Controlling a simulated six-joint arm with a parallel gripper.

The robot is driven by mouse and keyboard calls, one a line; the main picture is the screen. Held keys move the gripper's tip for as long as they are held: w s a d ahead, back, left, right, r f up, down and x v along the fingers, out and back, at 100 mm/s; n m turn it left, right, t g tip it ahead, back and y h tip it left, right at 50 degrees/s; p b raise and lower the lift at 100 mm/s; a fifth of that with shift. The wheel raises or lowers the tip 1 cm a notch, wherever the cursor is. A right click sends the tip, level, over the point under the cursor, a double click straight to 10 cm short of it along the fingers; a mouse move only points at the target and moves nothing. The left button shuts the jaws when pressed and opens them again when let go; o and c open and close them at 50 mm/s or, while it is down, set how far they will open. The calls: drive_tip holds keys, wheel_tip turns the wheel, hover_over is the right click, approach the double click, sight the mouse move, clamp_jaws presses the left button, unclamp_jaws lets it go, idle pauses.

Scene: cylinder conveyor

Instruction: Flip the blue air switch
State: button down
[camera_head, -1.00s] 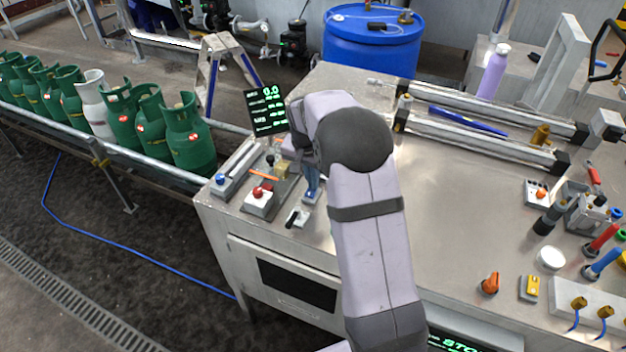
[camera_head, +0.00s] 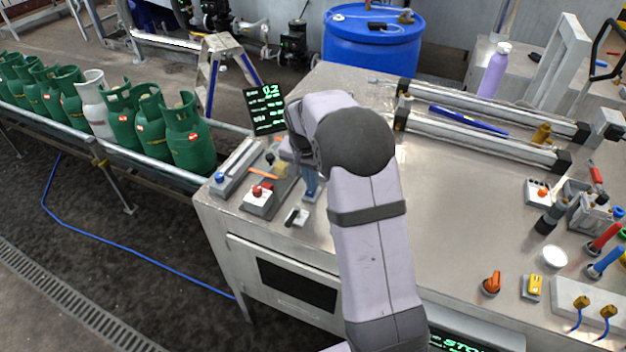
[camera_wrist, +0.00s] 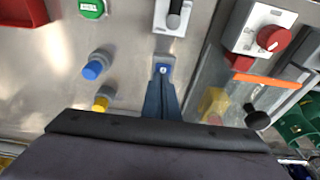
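The blue air switch (camera_head: 310,182) stands on the left part of the steel table, partly hidden by my gripper in the head view. In the wrist view its blue base and lever (camera_wrist: 162,95) show at the centre, just above the dark edge of my gripper (camera_wrist: 165,120). The lever's lower end is hidden behind that edge. In the head view my gripper (camera_head: 298,150) is close over the switch. Its fingertips are hidden in both views, so I cannot tell its opening or whether it touches the lever.
A grey box with a red knob (camera_head: 259,192) and a black-handled switch (camera_head: 298,217) are close by. A small display (camera_head: 266,108) stands behind the gripper. Green cylinders (camera_head: 186,140) line the conveyor at left.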

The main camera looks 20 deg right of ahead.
sight(310, 194)
drive_tip(key=shift+s+a+f, duration=0.15)
drive_tip(key=shift+s+f, duration=0.2)
drive_tip(key=shift+a+r+p, duration=0.1)
drive_tip(key=shift+r+p, duration=0.35)
drive_tip(key=shift+r, duration=0.1)
drive_tip(key=p+v, duration=0.1)
drive_tip(key=v, duration=0.1)
drive_tip(key=p+v, duration=0.1)
drive_tip(key=v, duration=0.1)
drive_tip(key=shift+w+r+p, duration=0.2)
drive_tip(key=shift+w+p, duration=0.05)
drive_tip(key=shift+p, duration=0.1)
drive_tip(key=b+v, duration=0.3)
drive_tip(key=v, duration=0.6)
drive_tip(key=shift+b, duration=0.4)
drive_tip(key=shift+w, duration=0.1)
drive_tip(key=b, duration=0.1)
drive_tip(key=w+b, duration=0.1)
drive_tip(key=b, duration=0.1)
drive_tip(key=shift+d+r, duration=0.25)
